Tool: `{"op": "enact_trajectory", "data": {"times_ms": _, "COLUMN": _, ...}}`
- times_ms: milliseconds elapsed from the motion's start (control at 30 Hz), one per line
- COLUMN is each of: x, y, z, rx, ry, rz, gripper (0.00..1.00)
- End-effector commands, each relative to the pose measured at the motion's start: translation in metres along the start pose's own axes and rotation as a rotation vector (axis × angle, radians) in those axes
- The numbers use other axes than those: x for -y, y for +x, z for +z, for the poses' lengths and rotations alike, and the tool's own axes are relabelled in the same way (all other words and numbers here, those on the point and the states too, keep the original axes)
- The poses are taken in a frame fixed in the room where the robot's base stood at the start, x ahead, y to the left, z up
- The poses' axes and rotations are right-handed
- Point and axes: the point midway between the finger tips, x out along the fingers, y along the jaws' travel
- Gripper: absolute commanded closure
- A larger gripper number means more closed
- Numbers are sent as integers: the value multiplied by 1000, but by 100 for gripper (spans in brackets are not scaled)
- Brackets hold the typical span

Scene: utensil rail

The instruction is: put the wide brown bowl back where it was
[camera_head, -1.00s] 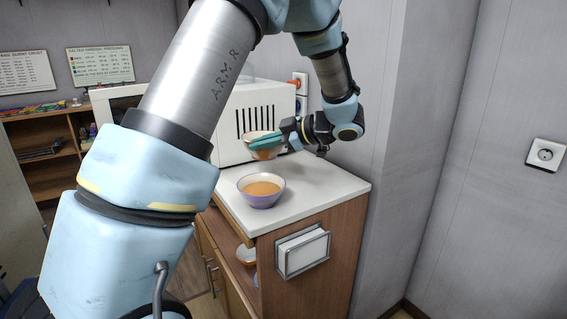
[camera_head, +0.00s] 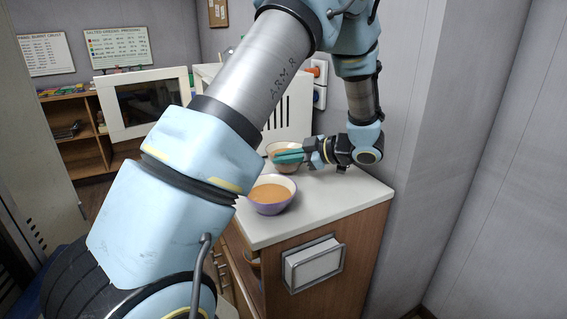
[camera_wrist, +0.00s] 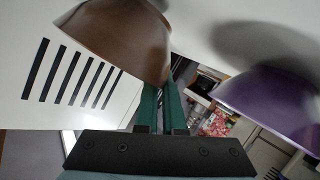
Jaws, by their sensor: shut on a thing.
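The wide brown bowl (camera_head: 287,168) is at the back of the white counter, in front of the white box with dark slots. My gripper (camera_head: 277,157) is shut on its rim with teal fingers, from the right in the head view. In the wrist view the brown bowl (camera_wrist: 115,35) fills the upper left, and the green fingers of my gripper (camera_wrist: 163,88) meet its edge. Whether its base touches the counter I cannot tell.
A purple bowl (camera_head: 271,204) with orange-brown contents stands on the counter (camera_head: 335,205) in front of the brown bowl; it also shows in the wrist view (camera_wrist: 270,105). The slotted white box (camera_head: 293,118) stands behind, its door (camera_head: 143,100) to the left. A wall socket (camera_head: 319,96) is behind my wrist.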

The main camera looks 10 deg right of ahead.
Motion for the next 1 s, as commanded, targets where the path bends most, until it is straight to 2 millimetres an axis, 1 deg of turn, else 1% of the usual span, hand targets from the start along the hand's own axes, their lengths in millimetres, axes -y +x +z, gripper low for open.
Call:
{"op": "enact_trajectory", "data": {"times_ms": 100, "x": 6, "y": 5, "z": 12, "rx": -2, "ry": 2, "rz": 1, "gripper": 100}}
{"op": "enact_trajectory", "data": {"times_ms": 300, "x": 8, "y": 6, "z": 15, "rx": 0, "ry": -2, "rz": 1, "gripper": 100}}
{"op": "enact_trajectory", "data": {"times_ms": 333, "x": 8, "y": 7, "z": 16, "rx": 1, "ry": 0, "rz": 0, "gripper": 94}}
{"op": "enact_trajectory", "data": {"times_ms": 400, "x": 8, "y": 7, "z": 16, "rx": 1, "ry": 0, "rz": 0, "gripper": 86}}
{"op": "enact_trajectory", "data": {"times_ms": 600, "x": 8, "y": 7, "z": 16, "rx": 0, "ry": 0, "rz": 0, "gripper": 63}}
{"op": "enact_trajectory", "data": {"times_ms": 633, "x": 8, "y": 7, "z": 16, "rx": 0, "ry": 0, "rz": 0, "gripper": 61}}
{"op": "enact_trajectory", "data": {"times_ms": 867, "x": 8, "y": 6, "z": 16, "rx": 0, "ry": 0, "rz": 0, "gripper": 61}}
{"op": "enact_trajectory", "data": {"times_ms": 1000, "x": 8, "y": -2, "z": 16, "rx": 1, "ry": -1, "rz": 2, "gripper": 61}}
